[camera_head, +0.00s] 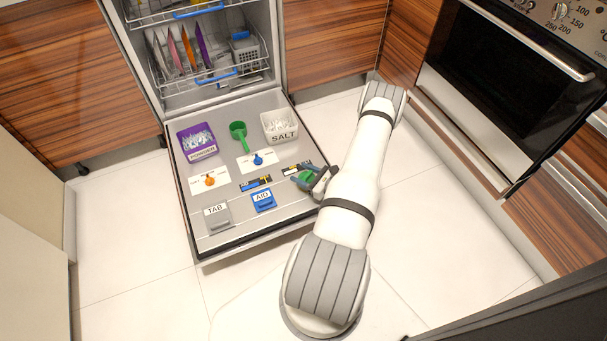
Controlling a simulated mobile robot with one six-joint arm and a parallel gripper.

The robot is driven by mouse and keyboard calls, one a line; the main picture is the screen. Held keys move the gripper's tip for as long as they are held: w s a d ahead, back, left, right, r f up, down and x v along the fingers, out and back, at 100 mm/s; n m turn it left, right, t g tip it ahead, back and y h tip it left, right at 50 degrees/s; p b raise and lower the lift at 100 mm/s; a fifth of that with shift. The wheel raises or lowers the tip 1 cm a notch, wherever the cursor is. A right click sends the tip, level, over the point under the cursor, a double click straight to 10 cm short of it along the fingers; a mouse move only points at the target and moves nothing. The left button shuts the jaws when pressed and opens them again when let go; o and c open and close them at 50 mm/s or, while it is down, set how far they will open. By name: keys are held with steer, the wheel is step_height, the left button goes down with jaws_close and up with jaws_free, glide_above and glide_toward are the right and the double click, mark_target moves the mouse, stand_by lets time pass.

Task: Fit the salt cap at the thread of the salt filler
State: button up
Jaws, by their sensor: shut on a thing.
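My gripper (311,182) is at the right side of the open dishwasher door (225,222), with my arm reaching in from the right. It is shut on a green round piece, which I take for the salt cap (306,177). The fingers cover part of the cap. The thread of the salt filler is not visible. I cannot tell whether the cap touches it or how it is tilted.
On the door stand a purple powder box (198,141), a green scoop or funnel (238,134) and a white salt box (281,127). Orange (210,180) and blue (258,159) knobs, a grey TAB lid (217,216) and a blue AID lid (263,200) lie left of my gripper.

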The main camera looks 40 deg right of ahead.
steer(key=shift+f+b, duration=0.9)
steer(key=shift+f, duration=0.2)
steer(key=o, duration=1)
steer(key=shift+r, duration=0.1)
steer(key=shift+o, duration=0.2)
steer(key=p+v, duration=0.2)
steer(key=v, duration=0.4)
steer(key=shift+s+d+r, duration=0.1)
steer(key=shift+s, duration=0.1)
steer(key=shift+s+d, duration=0.15)
steer(key=shift+s, duration=0.5)
